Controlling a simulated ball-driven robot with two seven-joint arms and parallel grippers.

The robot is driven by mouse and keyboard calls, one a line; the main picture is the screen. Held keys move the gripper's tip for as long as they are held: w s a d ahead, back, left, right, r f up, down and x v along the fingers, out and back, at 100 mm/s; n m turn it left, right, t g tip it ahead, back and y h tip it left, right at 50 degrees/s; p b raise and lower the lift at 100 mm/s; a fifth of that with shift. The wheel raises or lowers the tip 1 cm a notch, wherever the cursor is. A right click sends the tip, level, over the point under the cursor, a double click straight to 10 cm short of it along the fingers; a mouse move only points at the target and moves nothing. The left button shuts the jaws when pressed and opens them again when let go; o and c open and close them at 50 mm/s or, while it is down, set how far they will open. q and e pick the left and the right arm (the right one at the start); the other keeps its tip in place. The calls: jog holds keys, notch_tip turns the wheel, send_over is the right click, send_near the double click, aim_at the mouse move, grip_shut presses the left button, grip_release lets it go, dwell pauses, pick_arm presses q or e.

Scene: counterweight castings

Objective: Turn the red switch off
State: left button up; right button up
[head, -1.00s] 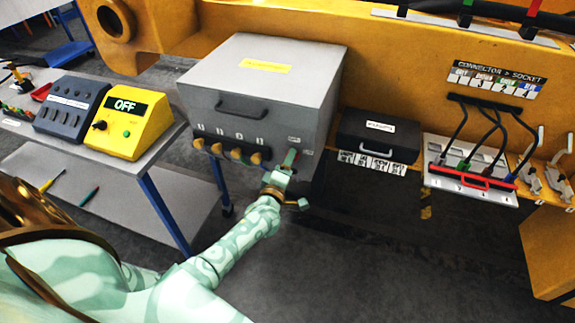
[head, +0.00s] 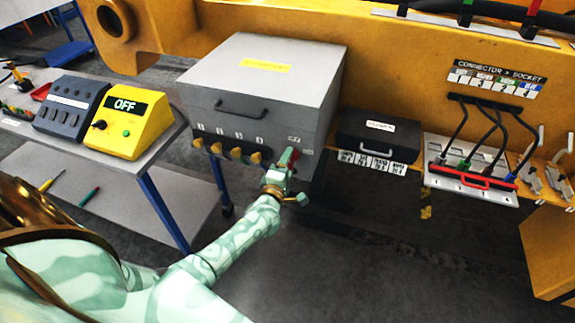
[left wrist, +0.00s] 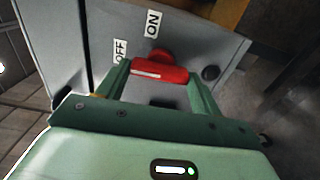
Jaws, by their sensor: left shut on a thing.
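The red switch (left wrist: 160,73) is a rotary handle on the front of the grey cabinet (head: 262,75). In the head view its red part (head: 294,155) shows just above my left gripper (head: 284,167). In the left wrist view the red handle lies across between the two green fingers of my left gripper (left wrist: 160,84), which is shut on it. An ON label (left wrist: 153,23) is above the handle and an OFF label (left wrist: 120,51) is to its upper left. I cannot tell which label the switch points to. My right gripper is not in view.
Several brass-coloured knobs (head: 236,153) line the cabinet front left of the switch. A yellow box with an OFF display (head: 126,104) stands on the left bench. A black case (head: 378,135) and a cable panel (head: 470,180) are to the right. Dark floor is open in front.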

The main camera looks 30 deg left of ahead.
pick_arm(q)
jog(key=o, duration=1)
jog(key=shift+s, duration=0.1)
jog(key=p+v, duration=0.1)
jog(key=v, duration=1.5)
jog(key=shift+d+p, duration=0.15)
jog(key=shift+p, duration=0.2)
